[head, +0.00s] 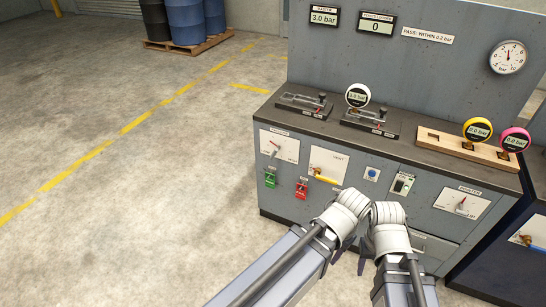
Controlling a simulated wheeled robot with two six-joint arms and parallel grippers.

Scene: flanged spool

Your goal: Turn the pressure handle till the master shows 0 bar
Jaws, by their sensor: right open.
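The master display (324,17) on the upright back panel reads 3.0 bar. The cabinet front has several white plates with turning handles: a lever plate (279,146) at the left, one with a yellow-tipped handle (325,177) beside it, and a dial plate (463,203) at the right. Their labels are too small to read surely, so I cannot tell which is the pressure handle. My right gripper (350,258) is open, low in front of the cabinet, partly hidden by my arms, and apart from the handles. My left gripper's fingers cannot be made out behind its wrist.
On the bench top are two dark fixtures; one bears a white round gauge (358,95) reading 3.0 bar. A wooden rack (435,141) holds a yellow gauge (477,130) and a pink gauge (515,139). A dial gauge (508,57) is on the panel. Floor at left is clear.

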